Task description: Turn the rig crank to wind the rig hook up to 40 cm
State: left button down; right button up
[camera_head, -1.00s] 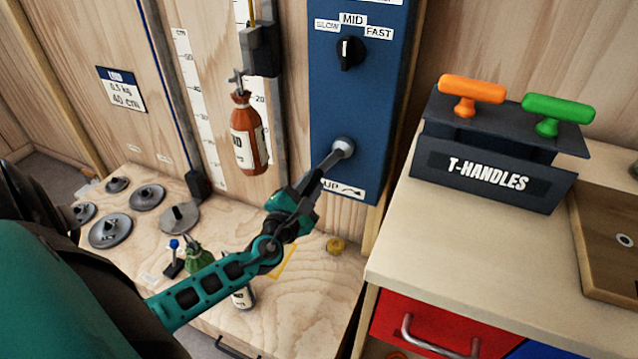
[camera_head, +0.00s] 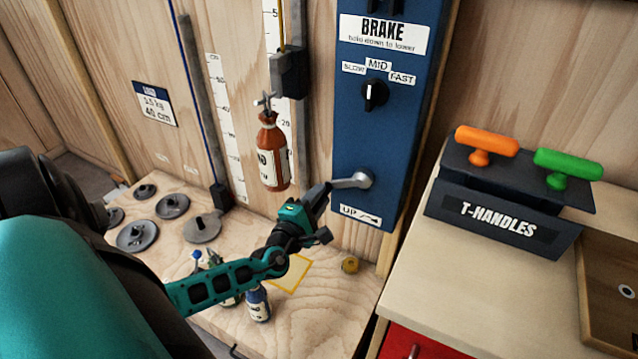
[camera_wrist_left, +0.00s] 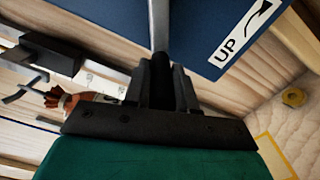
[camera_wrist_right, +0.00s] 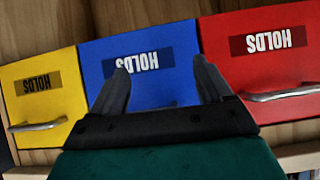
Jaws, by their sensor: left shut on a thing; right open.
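The rig crank (camera_head: 354,181) is a grey metal arm on the lower part of the blue rig panel (camera_head: 362,130), above an "UP" arrow label. Its arm points left from the hub. My left gripper (camera_head: 323,193) is shut on the outer end of the crank; the grey bar also runs up from between the fingers in the left wrist view (camera_wrist_left: 160,35). The rig hook (camera_head: 265,101) hangs under a dark block, with a red-brown bottle (camera_head: 272,155) on it beside the scale. My right gripper (camera_wrist_right: 165,88) is open and empty, facing labelled drawers.
A sign (camera_head: 155,103) reads 40 cm. Several dark discs (camera_head: 173,206) and small bottles (camera_head: 258,303) stand on the wooden bench. A T-handles rack (camera_head: 500,205) stands on the counter at right. A yellow ring (camera_head: 350,264) lies below the panel.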

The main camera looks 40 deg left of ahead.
pick_arm(q)
jog(key=shift+a+r, duration=0.15)
jog(key=c, duration=0.9)
grip_release()
jog(key=shift+s, duration=0.15)
jog(key=p+v, duration=0.1)
jog(key=v, duration=1.1)
jog(key=shift+s+d, duration=0.25)
jog(key=shift+s, duration=0.05)
